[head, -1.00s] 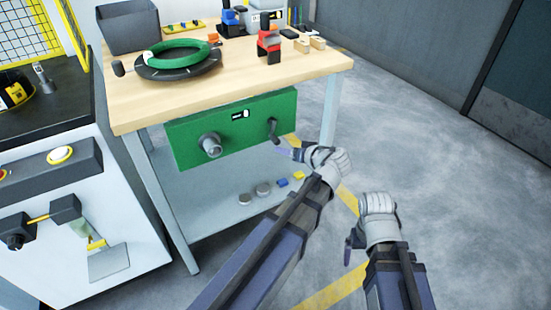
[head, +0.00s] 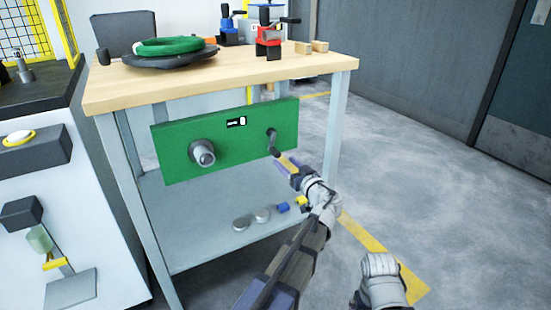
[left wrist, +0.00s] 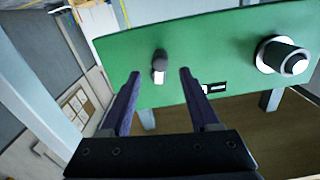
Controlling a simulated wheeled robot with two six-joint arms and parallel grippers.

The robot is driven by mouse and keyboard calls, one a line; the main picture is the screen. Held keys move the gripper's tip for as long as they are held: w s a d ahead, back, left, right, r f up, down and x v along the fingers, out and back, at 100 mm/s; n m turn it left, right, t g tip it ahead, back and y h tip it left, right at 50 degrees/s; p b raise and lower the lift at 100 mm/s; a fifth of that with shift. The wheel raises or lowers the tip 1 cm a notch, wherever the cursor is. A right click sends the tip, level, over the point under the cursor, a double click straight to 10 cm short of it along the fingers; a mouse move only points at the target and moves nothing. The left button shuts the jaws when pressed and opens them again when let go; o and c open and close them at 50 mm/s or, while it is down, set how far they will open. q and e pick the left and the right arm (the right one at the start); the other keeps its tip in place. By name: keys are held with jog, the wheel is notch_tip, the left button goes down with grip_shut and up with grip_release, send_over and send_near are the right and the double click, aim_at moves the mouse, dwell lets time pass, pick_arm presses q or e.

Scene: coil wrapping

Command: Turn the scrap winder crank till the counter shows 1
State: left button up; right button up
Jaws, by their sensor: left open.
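The scrap winder is a green panel (head: 180,160) under the bench top. Its dark crank (head: 274,148) is at the panel's right end, and its handle also shows in the left wrist view (left wrist: 159,62). The small counter (head: 237,122) is left of the crank; its digit is too small to read surely. My left gripper (head: 282,160) is open by the crank handle. In the left wrist view the handle appears between the two fingertips, with clear gaps on both sides. My right arm's white wrist (head: 381,280) is low at the right; its fingers cannot be made out.
A grey spool shaft (head: 203,153) sticks out of the panel's left part. The wooden bench top (head: 130,93) carries a green coil (head: 168,46) and a red tool (head: 268,38). Several small parts lie on the lower shelf (head: 190,235). The floor to the right is clear.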

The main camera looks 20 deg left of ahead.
aim_at(278, 155)
pick_arm(q)
jog(key=x, duration=0.7)
jog(key=shift+w+a, duration=0.25)
grip_shut()
dwell(0.3)
